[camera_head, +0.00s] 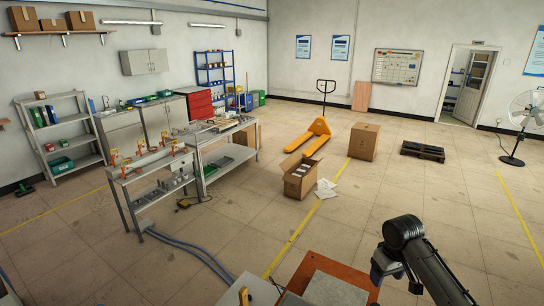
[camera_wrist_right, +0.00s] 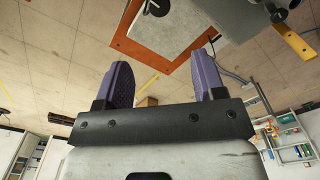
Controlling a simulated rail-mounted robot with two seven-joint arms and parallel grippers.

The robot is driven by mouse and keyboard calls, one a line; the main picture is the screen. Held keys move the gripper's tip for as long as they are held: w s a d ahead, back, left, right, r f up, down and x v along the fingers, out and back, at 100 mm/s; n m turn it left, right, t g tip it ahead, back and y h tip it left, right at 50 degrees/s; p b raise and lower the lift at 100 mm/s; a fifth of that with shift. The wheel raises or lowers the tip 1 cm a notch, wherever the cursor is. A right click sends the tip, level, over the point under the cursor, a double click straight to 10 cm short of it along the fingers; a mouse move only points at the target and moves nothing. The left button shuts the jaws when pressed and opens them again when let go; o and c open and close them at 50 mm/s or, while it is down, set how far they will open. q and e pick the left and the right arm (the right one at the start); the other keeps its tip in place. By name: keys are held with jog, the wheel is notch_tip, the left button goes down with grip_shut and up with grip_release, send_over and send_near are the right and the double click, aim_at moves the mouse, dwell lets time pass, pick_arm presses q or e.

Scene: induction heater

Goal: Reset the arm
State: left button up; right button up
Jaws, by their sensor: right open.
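My right arm comes in from the lower right of the head view. Its dark gripper (camera_head: 386,268) is at the near end, above or beside an orange-red board (camera_head: 306,268) at the bottom edge. In the right wrist view the gripper (camera_wrist_right: 163,78) shows two purple fingers held wide apart, with nothing between them. That view looks upside down, and the orange-red board (camera_wrist_right: 122,42) and a grey block (camera_wrist_right: 172,22) show at its top. The bottom edge of the head view cuts off part of the board. My left gripper is not seen.
A yellow-handled item (camera_head: 244,296) stands at the bottom edge, left of the board. Farther off are a workbench (camera_head: 130,187), an open carton (camera_head: 299,180), a closed carton (camera_head: 364,141), a yellow pallet jack (camera_head: 318,128) and a fan (camera_head: 524,110). The floor right of centre is mostly clear.

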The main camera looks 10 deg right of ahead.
jog(key=w+a+r+n+t+h, duration=0.1)
jog(key=a+r+t, duration=0.35)
jog(key=r, duration=0.35)
jog(key=w+a+r+n+t+h, duration=0.1)
jog(key=a+r+t, duration=0.2)
jog(key=r+t, duration=0.35)
jog(key=s+a+r+n, duration=0.1)
jog(key=s+a, duration=0.3)
jog(key=s+a+f+m+g+y, duration=0.1)
jog(key=s+a+f+g, duration=0.1)
jog(key=s+f, duration=1.4)
jog(key=s+a+f+m+g+y, duration=0.1)
jog(key=s+a+f+g, duration=0.2)
jog(key=s+f, duration=1.3)
jog(key=s+g, duration=0.2)
jog(key=s, duration=0.4)
jog(key=shift+s+a+g, duration=0.15)
jog(key=shift+s+g, duration=0.15)
jog(key=shift+s, duration=0.1)
